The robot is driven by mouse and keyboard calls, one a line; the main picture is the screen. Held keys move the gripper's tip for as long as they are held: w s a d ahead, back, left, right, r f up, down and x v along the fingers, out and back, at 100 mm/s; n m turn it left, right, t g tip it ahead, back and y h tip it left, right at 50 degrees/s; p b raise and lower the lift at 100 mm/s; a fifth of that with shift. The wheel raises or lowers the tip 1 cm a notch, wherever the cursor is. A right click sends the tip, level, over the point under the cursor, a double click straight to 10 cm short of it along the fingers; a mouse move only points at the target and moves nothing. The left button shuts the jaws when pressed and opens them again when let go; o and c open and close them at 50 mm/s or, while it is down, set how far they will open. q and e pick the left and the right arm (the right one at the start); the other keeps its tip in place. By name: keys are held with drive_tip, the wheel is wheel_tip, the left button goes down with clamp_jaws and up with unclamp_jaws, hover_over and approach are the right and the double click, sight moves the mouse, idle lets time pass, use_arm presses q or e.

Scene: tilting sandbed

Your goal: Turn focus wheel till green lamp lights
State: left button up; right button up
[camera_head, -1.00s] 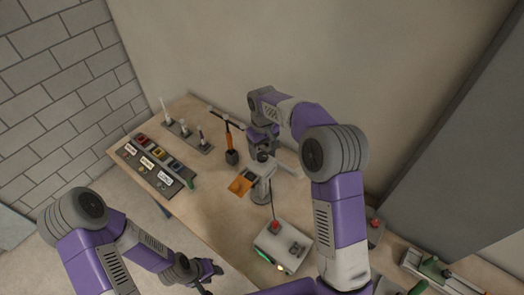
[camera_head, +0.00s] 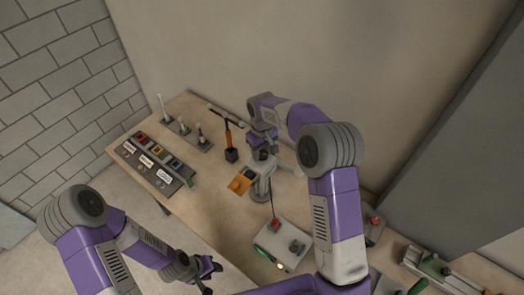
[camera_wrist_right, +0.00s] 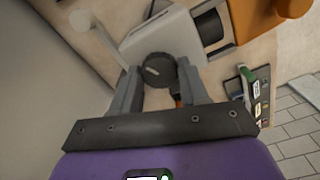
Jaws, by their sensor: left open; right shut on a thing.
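The focus wheel (camera_wrist_right: 158,70) is a dark ribbed disc on the side of a pale grey instrument body (camera_wrist_right: 165,35). My right gripper (camera_wrist_right: 160,80) is shut on the wheel, one finger on each side, in the right wrist view. In the head view my right gripper (camera_head: 264,143) is at the top of the instrument's stand (camera_head: 261,190), and the wheel is largely hidden. My left gripper (camera_head: 212,270) is open and empty, low and left of the bench's front edge. A small lamp (camera_head: 280,266) glows yellowish on a white box; I cannot tell if it is the task's lamp.
The white box (camera_head: 268,239) has a red button and a dark knob. An orange plate (camera_head: 240,185) lies by the stand. The wall is close behind my right arm.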

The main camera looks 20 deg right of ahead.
drive_tip(key=shift+m, duration=0.3)
drive_tip(key=m, duration=1)
drive_tip(key=shift+m+p, duration=0.5)
drive_tip(key=shift+m, duration=1.3)
drive_tip(key=o, duration=1)
drive_tip(key=shift+o, duration=0.2)
